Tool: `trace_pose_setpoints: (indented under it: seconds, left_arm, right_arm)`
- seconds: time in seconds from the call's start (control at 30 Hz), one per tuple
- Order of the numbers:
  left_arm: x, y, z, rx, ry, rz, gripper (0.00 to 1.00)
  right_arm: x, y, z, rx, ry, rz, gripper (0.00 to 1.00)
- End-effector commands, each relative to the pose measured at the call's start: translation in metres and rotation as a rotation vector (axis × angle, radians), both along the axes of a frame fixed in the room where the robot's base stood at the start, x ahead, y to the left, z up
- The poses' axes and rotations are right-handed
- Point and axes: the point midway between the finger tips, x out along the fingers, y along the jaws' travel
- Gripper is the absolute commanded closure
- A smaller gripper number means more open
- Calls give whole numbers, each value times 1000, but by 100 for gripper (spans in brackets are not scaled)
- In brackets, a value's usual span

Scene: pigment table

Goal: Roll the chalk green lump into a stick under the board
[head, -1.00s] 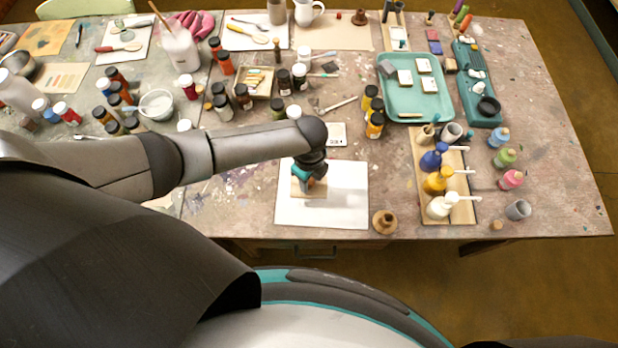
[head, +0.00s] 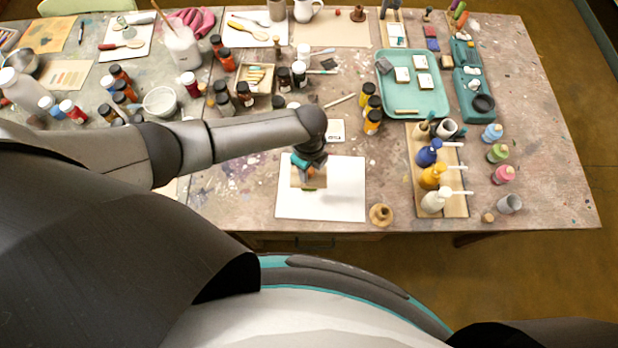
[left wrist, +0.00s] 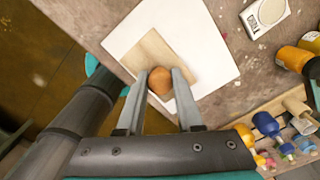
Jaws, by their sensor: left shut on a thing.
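My left gripper (head: 310,166) is shut on the round wooden knob (left wrist: 160,80) of a small flat wooden board (head: 301,181). In the left wrist view the board (left wrist: 154,47) shows as a pale square beyond the knob. The board is over the far left part of a white sheet (head: 340,196). A bit of the chalk green lump (head: 308,190) shows at the board's near edge in the head view. The rest of it is hidden by the board, so its shape is unclear. My right gripper is not in view.
A turned wooden piece (head: 381,214) stands just right of the sheet. A wooden rack (head: 457,205) with pump bottles and a teal tray (head: 433,103) lie farther right. Paint jars (head: 372,104) stand behind the sheet. The sheet's right half is clear.

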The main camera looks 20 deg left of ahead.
Motion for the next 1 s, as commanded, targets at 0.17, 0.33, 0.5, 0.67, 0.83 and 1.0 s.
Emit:
trace_pose_setpoints:
  seconds: [0.17, 0.33, 0.5, 0.67, 0.83, 1.0]
  left_arm:
    - [0, 0, 0, 0, 0, 0, 91]
    - [0, 0, 0, 0, -1, 0, 100]
    - [0, 0, -5, 0, 0, 1, 100]
    - [0, 0, -16, -1, 0, 2, 100]
    - [0, -1, -35, -2, 0, 4, 100]
    - [1, -1, -55, -1, 0, 7, 100]
  right_arm:
    - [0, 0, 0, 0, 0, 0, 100]
    - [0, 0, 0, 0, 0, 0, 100]
    - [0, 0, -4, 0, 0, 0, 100]
    - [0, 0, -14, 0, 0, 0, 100]
    - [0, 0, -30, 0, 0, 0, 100]
    - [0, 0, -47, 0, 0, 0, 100]
